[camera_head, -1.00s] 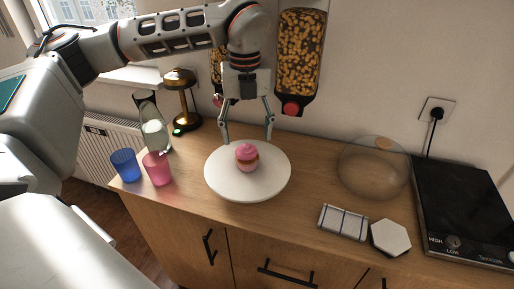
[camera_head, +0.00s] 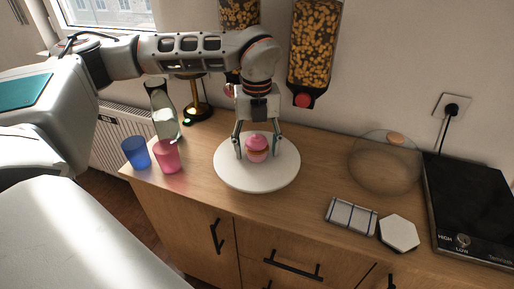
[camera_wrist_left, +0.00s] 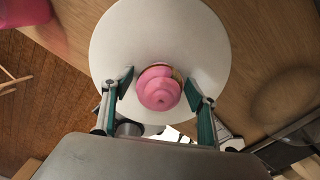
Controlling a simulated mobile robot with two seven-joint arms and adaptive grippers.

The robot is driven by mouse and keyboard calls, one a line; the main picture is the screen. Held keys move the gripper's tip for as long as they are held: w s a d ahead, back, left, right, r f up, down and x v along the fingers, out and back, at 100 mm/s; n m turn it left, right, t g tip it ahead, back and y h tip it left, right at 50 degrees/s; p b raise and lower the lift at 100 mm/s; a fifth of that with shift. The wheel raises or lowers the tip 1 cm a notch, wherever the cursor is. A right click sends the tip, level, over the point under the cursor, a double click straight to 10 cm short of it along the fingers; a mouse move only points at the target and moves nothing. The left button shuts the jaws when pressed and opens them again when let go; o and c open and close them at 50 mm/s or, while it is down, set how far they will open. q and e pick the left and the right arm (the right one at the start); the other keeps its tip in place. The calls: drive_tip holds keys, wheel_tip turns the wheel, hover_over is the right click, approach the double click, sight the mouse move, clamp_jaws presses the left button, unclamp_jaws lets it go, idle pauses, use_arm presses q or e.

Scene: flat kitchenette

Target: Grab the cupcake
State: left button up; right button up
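The cupcake (camera_head: 257,148), with pink swirled frosting, stands upright on a round white plate (camera_head: 232,180) on the wooden counter. It also shows in the left wrist view (camera_wrist_left: 159,88), seen from above. My left gripper (camera_head: 257,155) is open, with one finger on each side of the cupcake. In the left wrist view the left gripper's fingertips (camera_wrist_left: 160,88) stand apart from the cupcake, with a gap on both sides. My right gripper is not in view.
A blue cup (camera_head: 136,152), a pink cup (camera_head: 168,156) and a glass carafe (camera_head: 164,115) stand left of the plate. A clear dome (camera_head: 385,165), a folded cloth (camera_head: 351,216), a white hexagonal coaster (camera_head: 398,233) and a black hob (camera_head: 475,210) are to the right. Dispensers (camera_head: 315,45) hang behind.

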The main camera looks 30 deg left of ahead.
use_arm(q)
drive_tip(key=c, duration=0.4)
drive_tip(key=shift+r, duration=0.1)
